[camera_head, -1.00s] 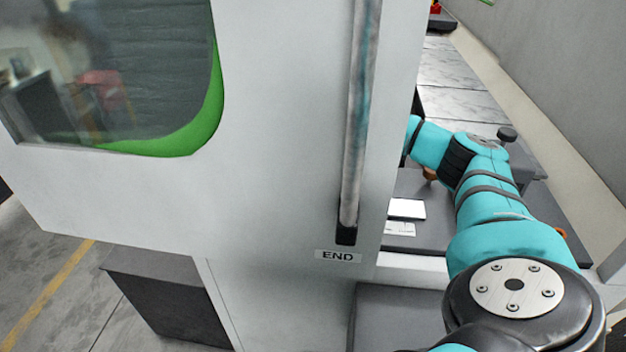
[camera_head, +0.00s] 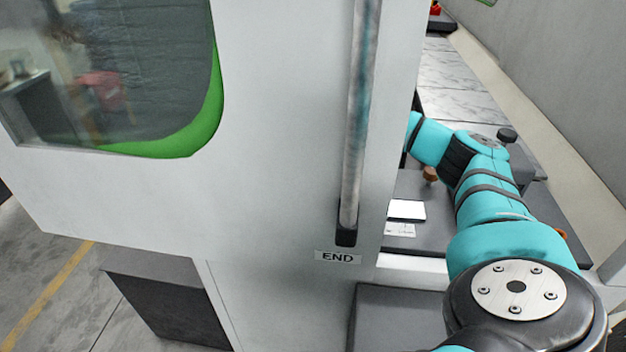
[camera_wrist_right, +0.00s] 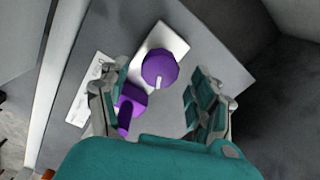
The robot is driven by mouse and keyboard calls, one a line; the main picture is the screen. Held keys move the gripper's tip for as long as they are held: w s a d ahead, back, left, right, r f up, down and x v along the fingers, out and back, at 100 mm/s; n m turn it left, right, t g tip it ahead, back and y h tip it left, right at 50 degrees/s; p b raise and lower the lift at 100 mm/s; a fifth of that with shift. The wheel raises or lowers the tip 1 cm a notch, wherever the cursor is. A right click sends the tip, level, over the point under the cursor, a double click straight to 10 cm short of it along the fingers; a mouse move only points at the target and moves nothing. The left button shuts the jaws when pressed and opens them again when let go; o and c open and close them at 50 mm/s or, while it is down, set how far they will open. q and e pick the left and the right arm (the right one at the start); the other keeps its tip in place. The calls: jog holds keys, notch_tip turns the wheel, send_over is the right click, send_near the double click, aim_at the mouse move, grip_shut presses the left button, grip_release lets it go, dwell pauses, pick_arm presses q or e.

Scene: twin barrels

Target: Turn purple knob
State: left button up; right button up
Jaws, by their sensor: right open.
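The purple knob (camera_wrist_right: 159,68) shows in the right wrist view as a round cap with a short white mark at its lower edge. It lies in front of a pale plate (camera_wrist_right: 178,38) on a grey panel. A second purple part (camera_wrist_right: 131,104) shows lower left of it, partly behind the left finger. My right gripper (camera_wrist_right: 158,92) is open, with one finger on each side and the knob beyond and between the fingertips. I cannot tell whether they touch it. In the head view the knob and right gripper are hidden behind the white cabinet. My left gripper is not in view.
A tall white cabinet (camera_head: 280,140) with a vertical handle (camera_head: 358,120) and an "END" label fills the head view's middle. My right arm reaches past its right edge. A grey wall (camera_head: 560,70) stands on the right. Open floor (camera_head: 60,270) shows at lower left.

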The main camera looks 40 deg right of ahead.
notch_tip(320, 180, up, 11)
jog(key=shift+s+f, duration=0.15)
jog(key=shift+f, duration=0.05)
dwell(0.5)
